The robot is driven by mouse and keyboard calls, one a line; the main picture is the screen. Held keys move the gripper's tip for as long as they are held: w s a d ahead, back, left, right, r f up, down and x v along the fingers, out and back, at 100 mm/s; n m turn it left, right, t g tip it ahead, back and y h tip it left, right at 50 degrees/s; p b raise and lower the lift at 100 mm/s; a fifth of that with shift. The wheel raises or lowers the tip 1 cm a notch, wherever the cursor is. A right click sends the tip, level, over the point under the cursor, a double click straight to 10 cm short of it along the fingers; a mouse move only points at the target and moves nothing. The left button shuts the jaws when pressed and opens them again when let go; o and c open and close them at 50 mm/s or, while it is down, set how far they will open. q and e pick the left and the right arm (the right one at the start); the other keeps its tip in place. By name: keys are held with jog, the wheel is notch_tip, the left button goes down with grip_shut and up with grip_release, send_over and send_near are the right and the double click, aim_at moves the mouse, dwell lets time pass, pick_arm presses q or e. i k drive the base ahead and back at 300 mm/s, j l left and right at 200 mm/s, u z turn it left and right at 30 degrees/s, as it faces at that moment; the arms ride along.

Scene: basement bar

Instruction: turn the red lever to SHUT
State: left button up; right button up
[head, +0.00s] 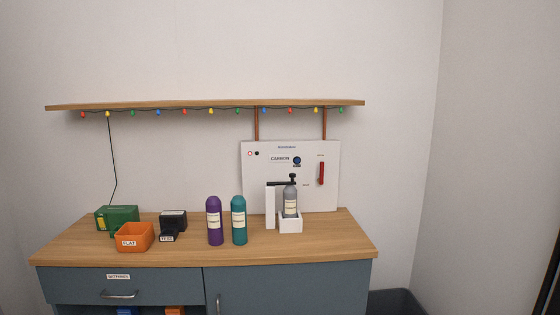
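The red lever (321,173) is on the right part of a white panel (257,194) that stands at the back of the counter against the wall. The lever points up and down, close to vertical. Small labels sit above it and to its lower left, too small to read. Neither of my grippers shows in the head view.
A grey bottle (291,203) stands in a white holder (291,226) in front of the panel. Purple (214,222) and teal (239,221) bottles, an orange FLAT bin (134,238), a green box (117,216) and a black TEST device (173,222) stand leftward. A shelf (205,104) hangs above.

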aim_at(321, 172)
jog(key=i+j, duration=0.6)
jog(key=i, duration=0.15)
